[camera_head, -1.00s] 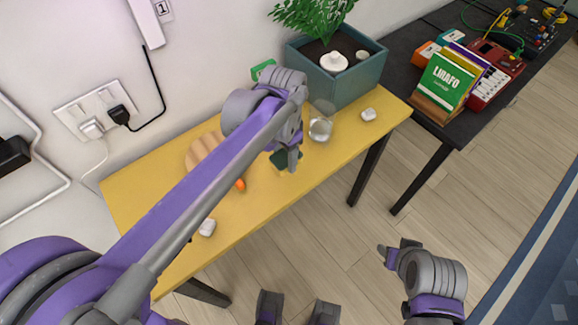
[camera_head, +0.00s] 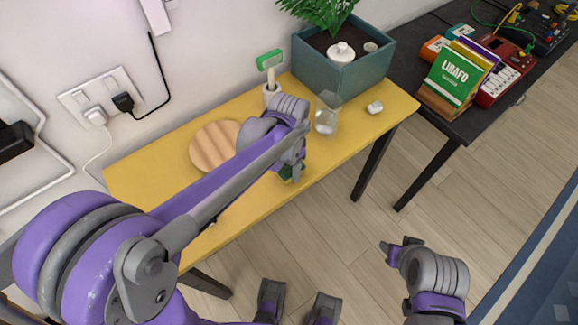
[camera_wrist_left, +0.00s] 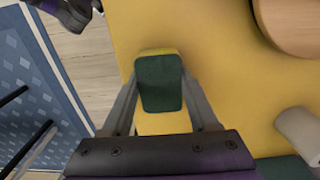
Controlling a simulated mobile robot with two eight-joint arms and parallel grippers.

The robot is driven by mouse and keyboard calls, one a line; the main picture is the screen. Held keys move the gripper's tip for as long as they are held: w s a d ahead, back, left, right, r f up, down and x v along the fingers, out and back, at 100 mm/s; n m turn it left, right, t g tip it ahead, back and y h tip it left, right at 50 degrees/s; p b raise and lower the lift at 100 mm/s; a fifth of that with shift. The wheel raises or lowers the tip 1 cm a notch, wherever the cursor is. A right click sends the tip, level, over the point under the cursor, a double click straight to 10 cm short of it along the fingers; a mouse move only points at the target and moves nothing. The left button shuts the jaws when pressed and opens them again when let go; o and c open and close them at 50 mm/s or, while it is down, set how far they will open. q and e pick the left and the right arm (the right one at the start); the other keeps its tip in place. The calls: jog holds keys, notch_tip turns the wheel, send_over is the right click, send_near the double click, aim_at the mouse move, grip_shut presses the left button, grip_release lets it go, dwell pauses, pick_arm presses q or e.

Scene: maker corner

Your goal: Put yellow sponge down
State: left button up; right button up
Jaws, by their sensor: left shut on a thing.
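The yellow sponge (camera_wrist_left: 160,84) has a dark green pad facing the wrist camera and a thin yellow edge. My left gripper (camera_wrist_left: 163,105) is shut on it, one finger on each side. In the head view, the sponge (camera_head: 287,175) shows partly under the left gripper (camera_head: 293,168), near the front edge of the yellow table (camera_head: 240,215). I cannot tell whether the sponge touches the tabletop. My right gripper (camera_head: 394,251) hangs over the floor, away from the table; its jaw opening is unclear.
A round wooden board (camera_head: 212,147) lies left of my left gripper. A green-headed brush (camera_head: 269,62) in a holder, a glass (camera_head: 327,113), a small white block (camera_head: 375,107) and a teal planter (camera_head: 345,72) stand farther back and right. My arm covers the left-front tabletop.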

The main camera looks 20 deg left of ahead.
aim_at(289, 168)
pick_arm(q)
jog(key=o, duration=1.2)
jog(key=shift+r, duration=0.2)
notch_tip(289, 168, up, 12)
jog(key=p, duration=0.2)
jog(key=s+a+f+n+t, duration=0.1)
jog(key=s+a+f+n, duration=0.1)
jog(key=s, duration=0.3)
jog(key=s+a+f+n+t, duration=0.2)
jog(key=s+f, duration=0.1)
jog(key=s, duration=0.1)
jog(key=s+a+f+n+t, duration=0.1)
jog(key=s+a+f+n, duration=0.1)
jog(key=s, duration=0.3)
jog(key=shift+s+a+f+n+t, duration=0.1)
jog(key=shift+s+f+n+t, duration=0.2)
jog(key=shift+f+n+t, duration=0.25)
jog(key=shift+s+a+f+n, duration=0.15)
jog(key=shift+s+f+n, duration=0.1)
jog(key=shift+s, duration=0.05)
jog(key=shift+r, duration=0.1)
